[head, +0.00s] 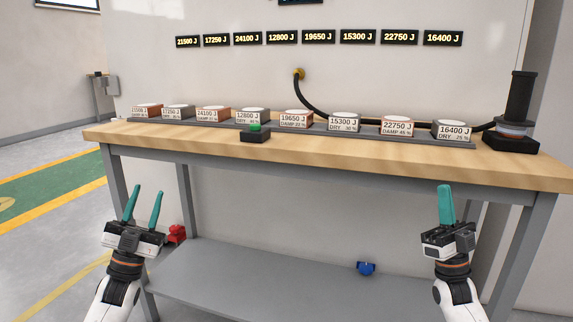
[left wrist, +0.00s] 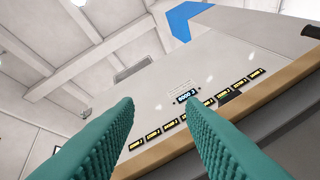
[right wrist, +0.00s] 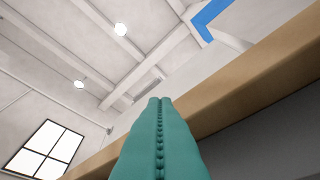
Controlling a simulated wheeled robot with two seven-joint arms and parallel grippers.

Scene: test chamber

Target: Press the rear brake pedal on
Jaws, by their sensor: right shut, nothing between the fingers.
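No part in view is plainly marked as the rear brake pedal. A small red part (head: 176,233) sits low by the bench's left legs, just right of my left gripper. A small blue part (head: 366,268) shows on or behind the grey lower shelf, left of my right gripper. I cannot tell whether either is a pedal. My left gripper (head: 146,191) is open and empty, fingers up, in front of the bench's left end. My right gripper (head: 445,188) is shut and empty, fingers up, in front of the right side. Neither touches anything.
The wooden bench (head: 330,158) holds a row of labelled blocks on dark trays, a green button (head: 255,128) on a black box, and a black cylinder device (head: 518,100) with a hose. The lower shelf (head: 270,285) is mostly bare. Open floor lies to the left.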

